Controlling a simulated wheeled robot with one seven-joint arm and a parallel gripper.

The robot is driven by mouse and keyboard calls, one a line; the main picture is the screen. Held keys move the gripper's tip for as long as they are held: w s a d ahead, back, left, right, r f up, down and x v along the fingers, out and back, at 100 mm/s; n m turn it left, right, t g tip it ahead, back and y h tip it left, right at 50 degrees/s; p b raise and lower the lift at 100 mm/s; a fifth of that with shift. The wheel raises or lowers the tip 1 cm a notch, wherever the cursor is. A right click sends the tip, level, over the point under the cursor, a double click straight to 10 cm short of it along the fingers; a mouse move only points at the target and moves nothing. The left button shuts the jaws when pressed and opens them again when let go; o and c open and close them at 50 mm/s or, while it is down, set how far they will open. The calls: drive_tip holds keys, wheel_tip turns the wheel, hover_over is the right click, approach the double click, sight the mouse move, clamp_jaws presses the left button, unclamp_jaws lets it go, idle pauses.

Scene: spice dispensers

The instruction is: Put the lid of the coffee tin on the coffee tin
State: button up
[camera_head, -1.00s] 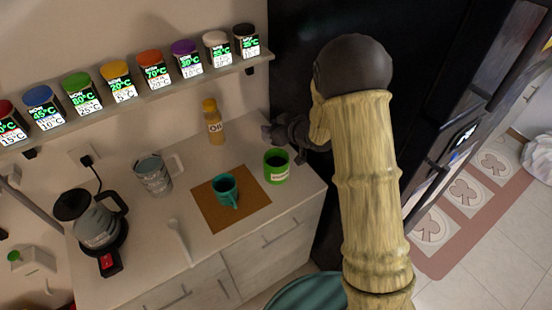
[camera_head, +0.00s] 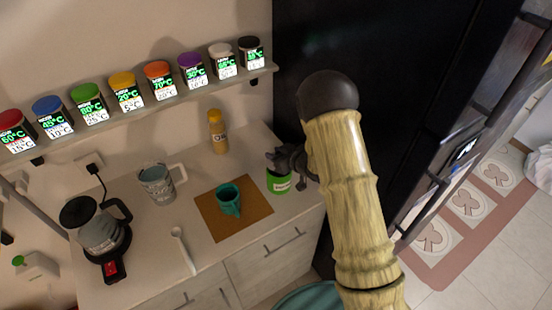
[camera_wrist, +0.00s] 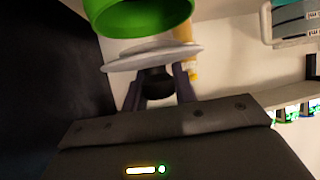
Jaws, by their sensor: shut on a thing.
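The green coffee tin (camera_head: 279,184) stands on the counter near its right end, with a white label on its front. My gripper (camera_head: 284,159) is directly over the tin and hides its far rim and opening. In the wrist view, my gripper (camera_wrist: 160,88) is shut on the dark knob of a pale grey, disc-shaped lid (camera_wrist: 150,60). The tin (camera_wrist: 140,14) shows at the top edge there, close to the lid and with a small gap between them. The lid cannot be made out in the head view.
A teal cup (camera_head: 228,199) stands on a brown mat (camera_head: 248,225) left of the tin. An oil bottle (camera_head: 217,135) stands behind. A measuring cup (camera_head: 158,185), spoon (camera_head: 183,250) and kettle (camera_head: 98,232) are farther left. A dark fridge (camera_head: 385,70) borders the right.

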drive_tip(key=shift+f, duration=1.4)
drive_tip(key=shift+f, duration=0.15)
drive_tip(key=o, duration=1)
drive_tip(key=shift+c, duration=0.2)
drive_tip(key=b+v, duration=0.2)
drive_tip(key=v, duration=1)
drive_tip(key=shift+r, duration=0.2)
